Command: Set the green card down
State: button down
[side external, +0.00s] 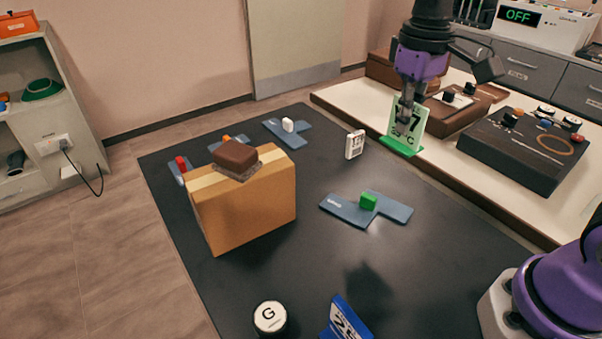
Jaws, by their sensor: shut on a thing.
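The green card (418,120), with a dark 7 and C on its pale face and a bright green foot (399,147), is upright near the far right edge of the dark table. My gripper (404,118) points down and is shut on the card, its fingers covering part of the card's left side. I cannot tell from this view whether the foot touches the table or hangs above it. A blue-grey mat (340,207) with a small green block (368,201) on it lies nearer the camera, left of and below the card in the picture.
A cardboard box (245,210) with a brown-topped eraser-like block (234,156) stands left. A white card (355,144) stands left of my gripper. A blue card (346,319) and a G-marked canister (270,318) are in front. A dark control panel (515,155) sits on the pale bench right.

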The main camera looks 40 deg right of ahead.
dwell(0.3)
jog(key=s+a+f, duration=0.2)
jog(key=a, duration=0.5)
jog(key=s+a+f, duration=0.3)
jog(key=a, duration=0.4)
jog(key=shift+s+a+f+n, duration=0.15)
jog(key=shift+s+f+n, duration=0.1)
jog(key=shift+n, duration=0.15)
notch_tip(320, 180, down, 10)
jog(key=shift+r, duration=0.25)
jog(key=shift+f, duration=0.2)
jog(key=c, duration=1)
grip_release()
jog(key=shift+c, duration=0.2)
